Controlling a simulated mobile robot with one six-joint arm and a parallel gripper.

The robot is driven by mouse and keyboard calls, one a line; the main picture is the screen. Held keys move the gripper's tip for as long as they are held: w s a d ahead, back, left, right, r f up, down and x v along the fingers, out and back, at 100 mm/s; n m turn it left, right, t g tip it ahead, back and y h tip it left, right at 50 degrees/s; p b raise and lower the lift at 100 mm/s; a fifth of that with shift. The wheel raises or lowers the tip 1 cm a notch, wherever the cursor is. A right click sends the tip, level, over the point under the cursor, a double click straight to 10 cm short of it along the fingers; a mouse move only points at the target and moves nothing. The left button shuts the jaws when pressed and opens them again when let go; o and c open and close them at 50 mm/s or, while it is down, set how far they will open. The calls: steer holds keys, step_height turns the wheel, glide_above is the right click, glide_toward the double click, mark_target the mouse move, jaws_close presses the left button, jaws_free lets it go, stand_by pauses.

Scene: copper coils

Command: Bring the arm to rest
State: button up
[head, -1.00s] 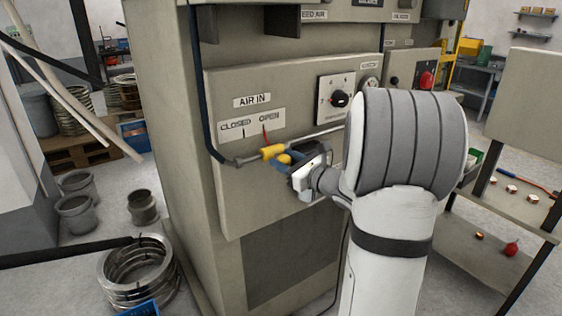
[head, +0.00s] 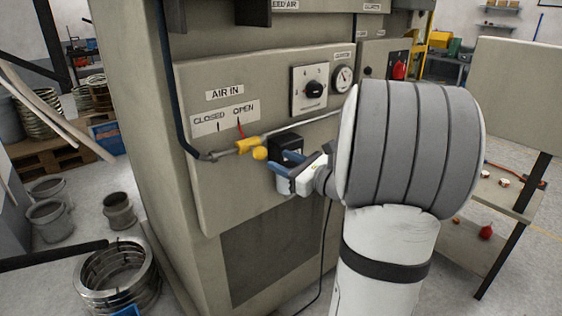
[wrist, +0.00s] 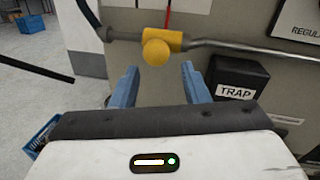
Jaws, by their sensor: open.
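My gripper (head: 279,169) is open and empty, in front of the beige machine panel (head: 220,75). In the wrist view its two blue fingers (wrist: 160,82) stand apart. A yellow valve (head: 249,146) with a round yellow knob (head: 260,153) sits on the air pipe, up and left of the gripper and apart from it. In the wrist view the knob (wrist: 156,52) lies just beyond and above the gap between the fingertips. The red mark by the OPEN label (head: 240,129) stands above the valve. My arm hides part of the panel's right side.
A black box marked TRAP (wrist: 232,77) is on the panel close right of the fingers. A gauge (head: 343,78) and a regulator dial (head: 314,89) are above. A shelf with small copper pieces (head: 504,182) stands right. Metal coils (head: 117,277) lie on the floor at left.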

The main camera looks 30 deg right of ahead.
stand_by(0.3)
steer(key=s+a+f+n+g+y, duration=0.1)
steer(key=s+a+f+n+g, duration=0.1)
steer(key=s+a+n+g, duration=0.25)
steer(key=s+a+f+n+g+y, duration=0.1)
steer(key=s+a+f+n+g, duration=0.15)
steer(key=a+n, duration=0.4)
steer(key=s+a+f+n+g+y, duration=0.1)
steer(key=s+a+n+g, duration=0.25)
steer(key=a, duration=0.45)
steer(key=s+f+n+g+h, duration=0.1)
steer(key=s+f+n+h, duration=0.1)
steer(key=s+n+h, duration=0.2)
steer(key=s+d+f+n+g+h, duration=0.1)
steer(key=s+n+h, duration=0.4)
steer(key=n, duration=0.6)
steer(key=shift+s+d+f+g, duration=0.35)
steer(key=shift+s+g, duration=0.4)
steer(key=shift+s, duration=0.35)
steer(key=shift+n, duration=0.25)
steer(key=shift+c, duration=0.6)
